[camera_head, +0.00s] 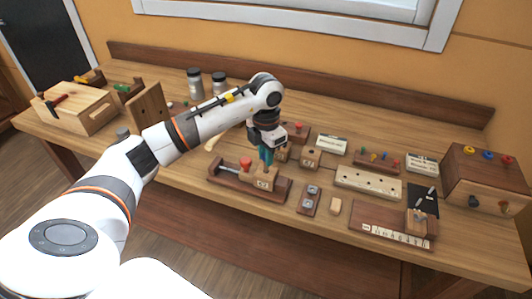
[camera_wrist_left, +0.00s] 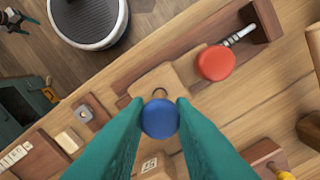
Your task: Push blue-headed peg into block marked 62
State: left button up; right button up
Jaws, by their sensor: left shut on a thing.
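My left gripper (camera_head: 266,155) has teal fingers and points down over the wooden block marked 62 (camera_head: 264,182). In the left wrist view the gripper (camera_wrist_left: 160,112) is shut on the blue-headed peg (camera_wrist_left: 160,119), whose round blue head faces the camera. The head hides the peg's shaft, so I cannot tell whether it is in the block. The block (camera_wrist_left: 158,80) shows just beyond the head, with a dark ring-shaped hole edge (camera_wrist_left: 160,92) partly visible. The block sits in a dark wood clamp (camera_head: 225,182) with a red knob (camera_head: 246,163).
Other small blocks (camera_head: 311,158) stand close behind the gripper. A pale board with holes (camera_head: 368,184), a peg rack (camera_head: 378,160) and a wooden box (camera_head: 487,180) are to the right. A toolbox (camera_head: 80,108) and jars (camera_head: 195,84) are left. Bare bench lies front left.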

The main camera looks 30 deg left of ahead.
pick_arm(q)
jog(key=shift+f+b, duration=0.7)
jog(key=shift+f, duration=0.25)
dwell(0.3)
jog(key=o, duration=1)
notch_tip(320, 180, up, 8)
jog(key=p, duration=0.5)
jog(key=shift+r, duration=0.1)
